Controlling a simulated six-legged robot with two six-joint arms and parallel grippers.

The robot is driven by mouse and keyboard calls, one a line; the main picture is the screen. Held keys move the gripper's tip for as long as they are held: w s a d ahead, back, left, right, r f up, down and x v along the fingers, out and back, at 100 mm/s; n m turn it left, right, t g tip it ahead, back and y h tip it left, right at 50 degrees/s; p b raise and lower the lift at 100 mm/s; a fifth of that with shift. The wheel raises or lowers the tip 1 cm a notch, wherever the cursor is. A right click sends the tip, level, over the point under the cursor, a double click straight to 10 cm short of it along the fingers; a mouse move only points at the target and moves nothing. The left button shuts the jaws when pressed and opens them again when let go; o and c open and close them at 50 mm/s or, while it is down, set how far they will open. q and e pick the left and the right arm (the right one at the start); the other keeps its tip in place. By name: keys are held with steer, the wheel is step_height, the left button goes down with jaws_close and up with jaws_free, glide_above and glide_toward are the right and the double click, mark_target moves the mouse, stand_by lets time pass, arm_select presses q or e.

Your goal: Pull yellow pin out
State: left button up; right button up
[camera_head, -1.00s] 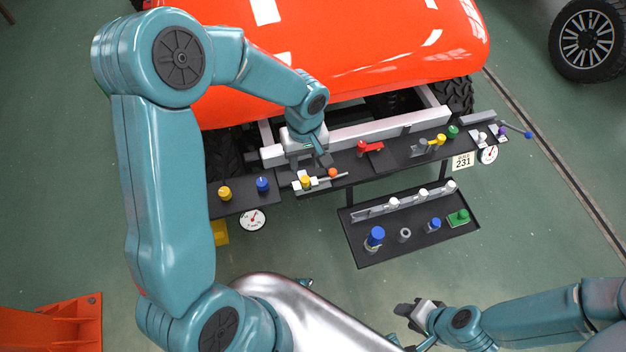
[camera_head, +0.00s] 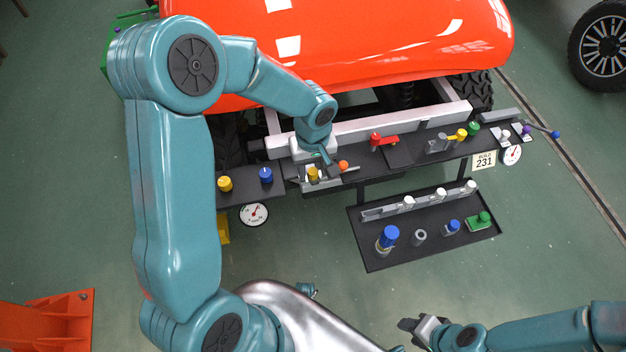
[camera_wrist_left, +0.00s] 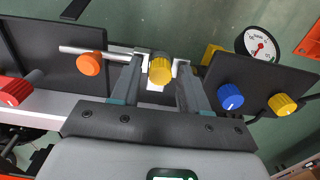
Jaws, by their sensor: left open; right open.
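A yellow ribbed knob (camera_head: 312,174), which looks like the yellow pin's head, sits in a pale bracket on the dark shelf at the front of the red vehicle. In the left wrist view this yellow knob (camera_wrist_left: 160,70) is between my left gripper's two fingers, with the fingers apart on either side. My left gripper (camera_head: 314,162) is open above and around it; contact cannot be told. The pin's shaft is hidden. My right gripper (camera_head: 412,327) is open and empty at the bottom, away from the shelf.
An orange ball knob (camera_head: 343,165) on a metal rod is close beside the bracket. A blue knob (camera_head: 265,175) and another yellow knob (camera_head: 224,184) stand to the left. A red handle (camera_head: 384,140) is to the right. A lower tray (camera_head: 375,258) holds several parts.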

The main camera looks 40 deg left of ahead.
mark_target(313, 171)
arm_select(q)
jaws_close()
steer(key=shift+r+p, duration=0.3)
steer(key=shift+r, duration=0.15)
steer(key=shift+r+p, duration=2.35)
steer(key=shift+r, duration=1.3)
